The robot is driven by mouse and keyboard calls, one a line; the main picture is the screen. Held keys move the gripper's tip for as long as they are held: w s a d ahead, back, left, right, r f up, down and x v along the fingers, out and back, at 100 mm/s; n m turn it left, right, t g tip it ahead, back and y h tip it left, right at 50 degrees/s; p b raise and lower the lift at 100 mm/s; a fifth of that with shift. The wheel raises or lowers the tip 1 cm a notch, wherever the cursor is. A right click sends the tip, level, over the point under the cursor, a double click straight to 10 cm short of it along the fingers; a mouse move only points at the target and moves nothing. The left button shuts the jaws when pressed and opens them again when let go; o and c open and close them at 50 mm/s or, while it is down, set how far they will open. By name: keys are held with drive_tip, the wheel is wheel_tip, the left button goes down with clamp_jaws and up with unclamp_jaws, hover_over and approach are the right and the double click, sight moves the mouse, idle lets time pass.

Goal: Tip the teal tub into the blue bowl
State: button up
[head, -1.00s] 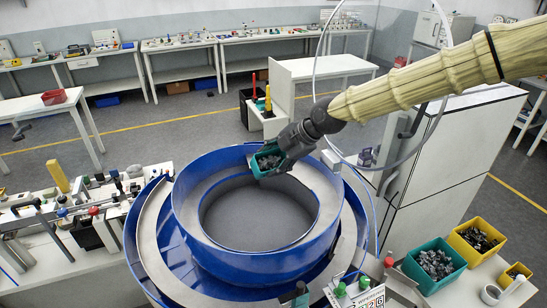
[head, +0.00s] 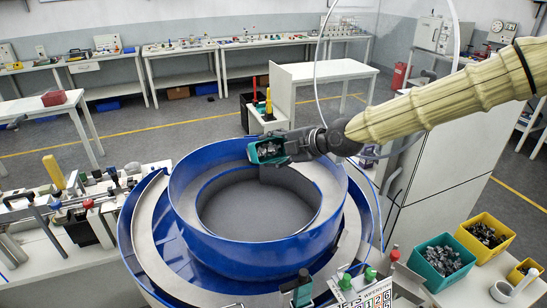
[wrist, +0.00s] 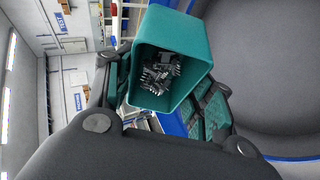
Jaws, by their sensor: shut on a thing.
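My gripper (head: 288,147) is shut on a small teal tub (head: 254,157) and holds it over the far rim of the blue bowl (head: 195,205).
A white cabinet (head: 440,165) stands under my arm. A cluttered bench (head: 45,255) adjoins the bowl on the left.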

drive_tip(key=shift+s+f+t+b, duration=0.1)
drive_tip(key=shift+s+t+b, duration=0.1)
drive_tip(key=shift+t+b, duration=0.35)
drive_tip(key=shift+w+f+y+b, duration=0.1)
drive_tip(key=shift+y+b, duration=0.3)
drive_tip(key=shift+b, duration=0.5)
drive_tip(key=shift+b, duration=0.4)
drive_tip(key=n+t+b, duration=0.1)
drive_tip(key=b, duration=0.3)
drive_tip(key=shift+y, duration=0.4)
drive_tip(key=b, duration=0.3)
drive_tip(key=shift+t+y, duration=0.3)
drive_tip(key=shift+t, duration=0.05)
drive_tip(key=shift+b, duration=0.4)
